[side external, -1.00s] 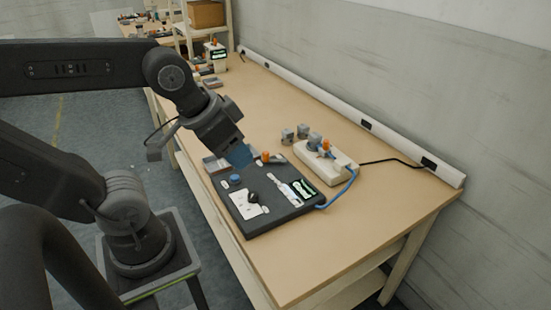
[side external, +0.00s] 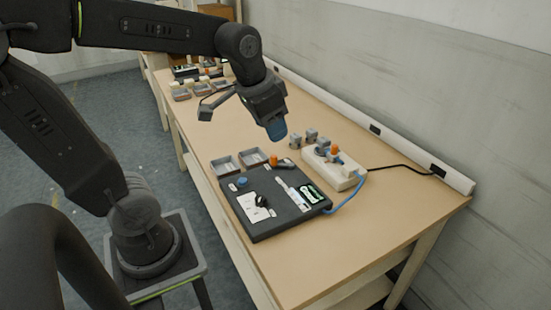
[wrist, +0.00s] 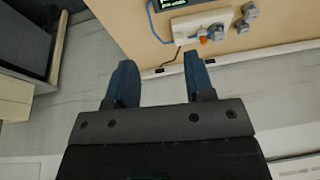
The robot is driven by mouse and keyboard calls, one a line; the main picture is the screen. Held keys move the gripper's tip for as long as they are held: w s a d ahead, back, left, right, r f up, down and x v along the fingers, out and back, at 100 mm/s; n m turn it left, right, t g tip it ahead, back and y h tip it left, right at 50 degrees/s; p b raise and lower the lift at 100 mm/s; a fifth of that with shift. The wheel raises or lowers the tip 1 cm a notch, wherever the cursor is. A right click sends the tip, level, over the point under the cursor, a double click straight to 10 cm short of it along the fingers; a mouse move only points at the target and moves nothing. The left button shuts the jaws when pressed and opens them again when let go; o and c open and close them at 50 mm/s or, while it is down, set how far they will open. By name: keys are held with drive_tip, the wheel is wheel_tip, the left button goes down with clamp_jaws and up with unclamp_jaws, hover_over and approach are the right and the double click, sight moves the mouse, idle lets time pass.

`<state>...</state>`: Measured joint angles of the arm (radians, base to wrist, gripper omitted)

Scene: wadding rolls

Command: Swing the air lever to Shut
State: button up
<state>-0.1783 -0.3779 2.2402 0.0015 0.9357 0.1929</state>
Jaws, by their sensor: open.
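A dark control panel (side external: 254,226) lies on the bench. An orange-capped lever (side external: 274,160) with a short grey arm sits at its back edge. A black knob (side external: 262,201) stands on a white plate (side external: 248,206) near the front left, and a blue button (side external: 241,182) is behind it. I cannot read the labels or tell which marking either handle points to. My gripper (side external: 277,131) is raised above and behind the panel, clear of the controls. In the wrist view its two blue fingers (wrist: 160,80) are apart with nothing between them.
A cream block (side external: 335,175) with orange and grey fittings stands right of the panel, joined to it by a blue cable (side external: 350,196). Small grey parts (side external: 310,135) and two shallow trays (side external: 225,165) sit behind. The bench front right is bare.

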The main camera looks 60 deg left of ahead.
drive_tip(key=w+a+f+g, duration=0.2)
drive_tip(key=w+a+f, duration=0.2)
drive_tip(key=w+a, duration=0.45)
drive_tip(key=g, duration=0.2)
hover_over(274, 156)
wheel_tip(274, 156, down, 8)
drive_tip(key=f, duration=0.1)
drive_tip(key=shift+h, duration=0.3)
wheel_tip(274, 156, down, 13)
drive_tip(key=shift+f, duration=0.1)
clamp_jaws()
